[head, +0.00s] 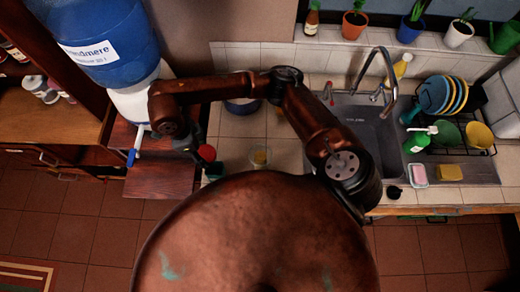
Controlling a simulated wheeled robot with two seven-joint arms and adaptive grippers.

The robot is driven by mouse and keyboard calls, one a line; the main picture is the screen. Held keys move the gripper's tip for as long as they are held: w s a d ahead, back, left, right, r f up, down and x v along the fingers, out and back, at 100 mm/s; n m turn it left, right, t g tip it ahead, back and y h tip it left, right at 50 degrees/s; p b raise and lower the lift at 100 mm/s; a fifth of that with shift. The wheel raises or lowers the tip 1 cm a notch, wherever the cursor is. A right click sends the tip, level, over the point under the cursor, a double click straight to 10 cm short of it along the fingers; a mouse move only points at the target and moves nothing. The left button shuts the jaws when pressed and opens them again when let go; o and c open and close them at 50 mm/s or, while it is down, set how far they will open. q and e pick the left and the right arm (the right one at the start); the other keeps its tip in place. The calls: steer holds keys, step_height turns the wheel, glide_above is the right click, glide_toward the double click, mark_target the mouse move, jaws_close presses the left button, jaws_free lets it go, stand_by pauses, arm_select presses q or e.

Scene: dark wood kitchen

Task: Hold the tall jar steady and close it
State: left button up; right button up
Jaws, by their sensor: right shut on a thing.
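My right gripper (192,148) is at the left end of the counter, at the end of the arm that reaches across from the right. It is shut; a red rounded thing (207,153) shows at its fingertips, perhaps a lid. A dark green thing (214,171) shows just below the red one; I cannot tell whether they are one object. I cannot tell which of these is the tall jar. My left gripper is not in view.
A big blue water bottle (108,45) on a white dispenser (136,98) stands close left of the gripper. A blue-rimmed container (241,106) is partly behind my arm. The sink (372,135) and dish rack (462,140) are right. Tiles around the glass jar are clear.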

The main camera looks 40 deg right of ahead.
steer(key=n, duration=0.5)
steer(key=shift+w+d+f+t+b, duration=0.1)
steer(key=shift+w+f+t+b, duration=0.15)
steer(key=shift+t+b, duration=0.15)
steer(key=n, duration=0.5)
steer(key=shift+w+n+t+b, duration=0.15)
steer(key=shift+n+t+b, duration=0.15)
steer(key=shift+t+b, duration=0.1)
steer(key=n, duration=0.4)
steer(key=n+b, duration=0.1)
steer(key=n, duration=0.2)
steer(key=shift+w+d+f+t+y, duration=0.1)
steer(key=shift+w+d+t+y, duration=0.2)
steer(key=shift+y, duration=0.1)
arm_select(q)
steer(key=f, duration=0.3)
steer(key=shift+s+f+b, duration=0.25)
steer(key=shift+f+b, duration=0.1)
arm_select(e)
steer(key=n, duration=0.4)
steer(key=shift+w+n+y, duration=0.15)
steer(key=shift+n+y, duration=0.15)
steer(key=shift+y, duration=0.1)
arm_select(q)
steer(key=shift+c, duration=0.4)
